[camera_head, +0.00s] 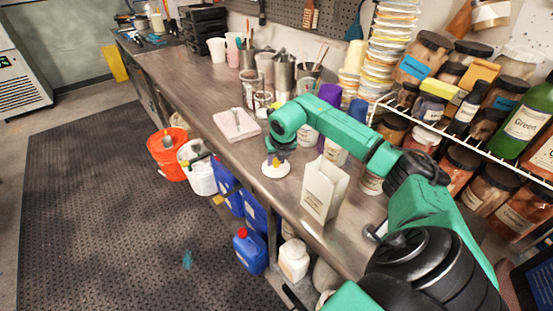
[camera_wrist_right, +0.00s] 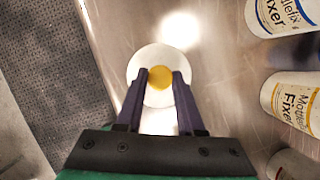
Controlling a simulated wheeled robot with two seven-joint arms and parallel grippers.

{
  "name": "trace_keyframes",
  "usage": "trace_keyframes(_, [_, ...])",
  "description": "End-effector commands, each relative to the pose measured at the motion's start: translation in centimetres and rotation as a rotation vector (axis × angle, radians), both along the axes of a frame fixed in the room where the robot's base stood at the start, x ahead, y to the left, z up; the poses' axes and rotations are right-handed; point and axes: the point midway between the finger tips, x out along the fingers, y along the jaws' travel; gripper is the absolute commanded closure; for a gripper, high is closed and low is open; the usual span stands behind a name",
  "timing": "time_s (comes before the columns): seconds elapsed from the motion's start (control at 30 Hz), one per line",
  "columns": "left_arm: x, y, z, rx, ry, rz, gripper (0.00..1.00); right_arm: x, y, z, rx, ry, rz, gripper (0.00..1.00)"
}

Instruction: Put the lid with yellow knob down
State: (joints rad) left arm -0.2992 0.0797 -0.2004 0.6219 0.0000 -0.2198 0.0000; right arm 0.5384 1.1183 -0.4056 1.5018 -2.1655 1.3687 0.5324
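The lid (camera_head: 276,170) is a white disc with a yellow knob (camera_wrist_right: 160,77). In the head view it is over the metal bench, near its front edge. My right gripper (camera_head: 277,157) points down at it from above. In the right wrist view the lid (camera_wrist_right: 158,57) lies under the fingertips, and the two dark fingers (camera_wrist_right: 160,80) close on both sides of the knob with no clear gap. I cannot tell whether the lid touches the bench top or hangs just above it. My left gripper is not in view.
The bench (camera_head: 188,80) is bare left of the lid, up to a pink-white pad (camera_head: 237,125). A cream paper bag (camera_head: 323,190) stands to the right. Cups and jars line the back. An orange bucket (camera_head: 168,155) and a white bucket (camera_head: 200,170) stand below the front edge.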

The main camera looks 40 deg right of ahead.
Motion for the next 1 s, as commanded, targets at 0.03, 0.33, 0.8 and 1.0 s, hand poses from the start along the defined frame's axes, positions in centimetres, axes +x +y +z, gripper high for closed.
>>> trace_keyframes(0.03, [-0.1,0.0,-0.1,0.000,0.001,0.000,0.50,0.0,0.0,-0.1,0.000,0.000,0.000,0.48])
trace_keyframes(0.33, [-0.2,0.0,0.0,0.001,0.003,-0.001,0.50,0.0,0.0,0.0,0.000,0.001,0.000,0.33])
trace_keyframes(0.8, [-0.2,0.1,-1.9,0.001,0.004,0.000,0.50,-3.1,1.3,8.2,-0.002,-0.004,0.001,0.33])
trace_keyframes(1.0, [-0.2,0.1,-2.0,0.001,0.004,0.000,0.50,-4.2,1.8,11.0,-0.001,0.000,0.000,0.33])
